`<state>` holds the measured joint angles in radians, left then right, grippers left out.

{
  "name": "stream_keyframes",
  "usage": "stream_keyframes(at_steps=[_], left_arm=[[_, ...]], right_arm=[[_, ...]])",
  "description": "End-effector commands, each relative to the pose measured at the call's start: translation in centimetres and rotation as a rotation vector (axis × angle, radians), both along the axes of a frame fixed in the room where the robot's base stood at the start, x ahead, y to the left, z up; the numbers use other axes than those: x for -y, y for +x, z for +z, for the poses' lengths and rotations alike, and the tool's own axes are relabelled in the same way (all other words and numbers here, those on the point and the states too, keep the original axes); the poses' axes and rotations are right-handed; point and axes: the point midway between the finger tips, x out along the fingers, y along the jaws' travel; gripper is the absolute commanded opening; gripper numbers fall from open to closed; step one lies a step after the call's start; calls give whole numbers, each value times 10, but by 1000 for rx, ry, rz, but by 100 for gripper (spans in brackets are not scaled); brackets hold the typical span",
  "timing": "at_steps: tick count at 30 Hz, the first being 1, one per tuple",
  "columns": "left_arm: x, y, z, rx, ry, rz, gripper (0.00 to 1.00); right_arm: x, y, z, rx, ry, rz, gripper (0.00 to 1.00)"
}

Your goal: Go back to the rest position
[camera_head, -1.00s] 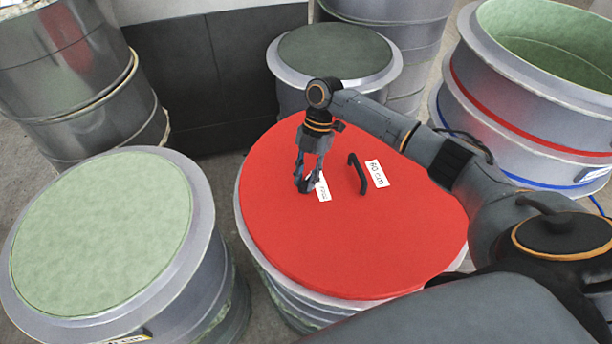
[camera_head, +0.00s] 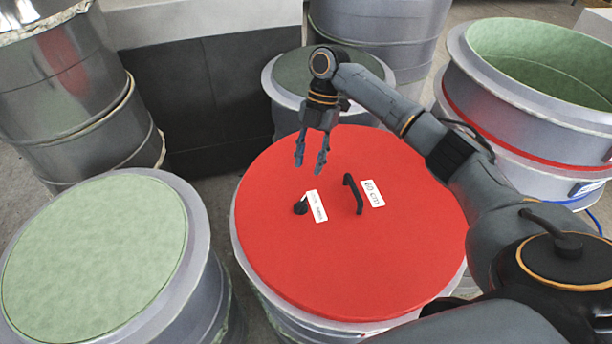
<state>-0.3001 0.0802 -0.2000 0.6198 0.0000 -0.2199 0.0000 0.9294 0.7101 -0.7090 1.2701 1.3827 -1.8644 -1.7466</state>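My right gripper (camera_head: 311,164) is open and empty. It hangs fingers down above the far part of a round red lid (camera_head: 290,250). The lid covers a grey drum-shaped mould. A black handle (camera_head: 354,194) stands on the lid beside a white "60 cm" label (camera_head: 372,193). A small black knob (camera_head: 300,207) sits beside a second white label (camera_head: 316,206), whose text is too small to read. The gripper is apart from the handle and the knob. My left gripper is not in view.
A mould with a pale green top (camera_head: 95,240) stands at the left. A dark-topped mould (camera_head: 325,75) stands behind the lid. An open green-lined mould (camera_head: 540,60) is at the right. Stacked metal drums (camera_head: 80,90) and a dark wall panel (camera_head: 200,110) are behind.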

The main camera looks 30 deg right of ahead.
Motion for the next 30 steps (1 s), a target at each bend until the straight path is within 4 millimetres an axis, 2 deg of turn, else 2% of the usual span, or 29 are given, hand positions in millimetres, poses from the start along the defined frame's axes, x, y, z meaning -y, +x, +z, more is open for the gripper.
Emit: stream_keyframes(at_steps=[5,20,23,30], left_arm=[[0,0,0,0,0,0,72],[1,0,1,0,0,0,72],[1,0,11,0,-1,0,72],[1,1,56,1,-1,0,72]], right_arm=[[4,2,10,0,1,-1,36],[4,2,11,-1,1,0,36],[4,2,22,1,0,0,36],[3,2,66,0,1,0,36]])
